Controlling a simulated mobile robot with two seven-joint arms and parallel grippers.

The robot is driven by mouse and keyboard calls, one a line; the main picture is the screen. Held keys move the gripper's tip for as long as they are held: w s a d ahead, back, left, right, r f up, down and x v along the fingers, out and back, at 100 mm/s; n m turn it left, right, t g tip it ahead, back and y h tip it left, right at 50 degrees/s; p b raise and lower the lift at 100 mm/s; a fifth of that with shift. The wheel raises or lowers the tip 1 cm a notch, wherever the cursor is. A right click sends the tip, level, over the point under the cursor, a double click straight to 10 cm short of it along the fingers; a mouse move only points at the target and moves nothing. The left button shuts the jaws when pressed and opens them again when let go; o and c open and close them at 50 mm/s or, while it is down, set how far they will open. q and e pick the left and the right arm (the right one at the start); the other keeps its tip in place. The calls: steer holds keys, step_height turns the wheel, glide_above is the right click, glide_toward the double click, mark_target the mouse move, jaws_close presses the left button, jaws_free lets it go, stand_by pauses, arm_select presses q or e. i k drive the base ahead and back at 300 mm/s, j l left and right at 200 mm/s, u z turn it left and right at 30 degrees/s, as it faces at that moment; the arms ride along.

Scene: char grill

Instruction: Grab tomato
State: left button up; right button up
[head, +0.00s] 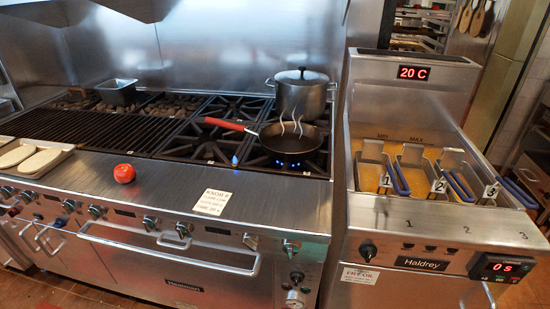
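A red tomato (124,173) sits on the steel front ledge (170,190) of the stove, left of the middle of the head view. It stands in front of the char grill grate (85,128), with nothing touching it except the ledge. Neither of my grippers shows in the head view.
A pan (290,140) with a red handle sits over a lit blue flame, with steam marks above it. A lidded pot (301,95) stands behind it. A tray with pale bread-like pieces (30,158) lies left of the tomato. A fryer (410,215) with baskets stands right.

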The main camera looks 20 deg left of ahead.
mark_target(125, 174)
steer(key=u, duration=1.9)
steer(key=i+j+z, duration=0.2)
steer(key=i, duration=0.15)
steer(key=l, duration=0.1)
